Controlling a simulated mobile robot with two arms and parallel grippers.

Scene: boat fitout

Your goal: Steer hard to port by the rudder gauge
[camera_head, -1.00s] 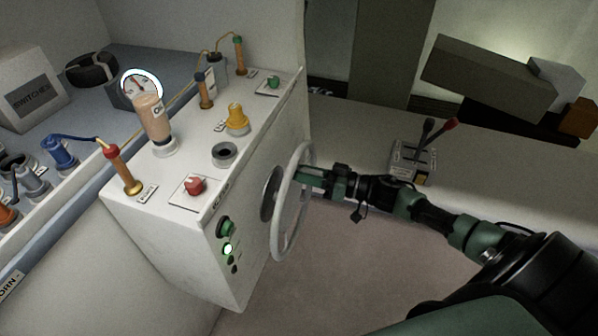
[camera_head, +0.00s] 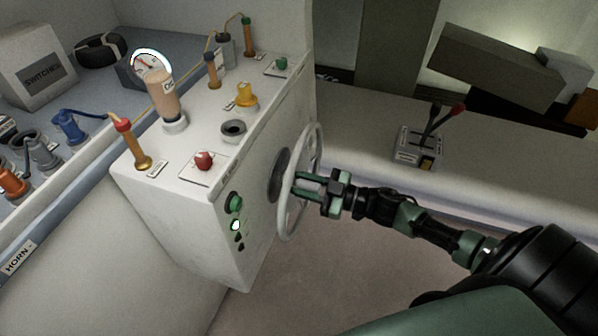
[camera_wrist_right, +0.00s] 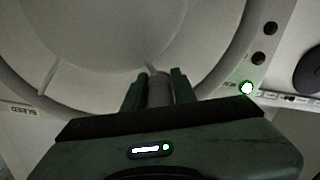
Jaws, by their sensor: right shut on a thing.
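The pale steering wheel (camera_head: 285,226) stands upright on the side of the white console. My right gripper (camera_head: 304,184) is shut on the wheel at its near side. In the right wrist view, the fingers (camera_wrist_right: 157,92) close on a grey cylindrical part (camera_wrist_right: 158,88) of the wheel; I cannot tell whether it is a knob or a spoke. The round rudder gauge (camera_head: 150,60), white-rimmed with a red needle, sits behind the console, its lower part hidden by a beige cylinder. Its marks are too small to read. My left gripper is not in view.
The white console (camera_head: 190,225) carries a red knob (camera_head: 204,160), a yellow fitting (camera_head: 246,95) and a brass-based lever (camera_head: 134,145). A throttle box (camera_head: 416,148) with two levers stands on the ledge to the right. The floor below the wheel is clear.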

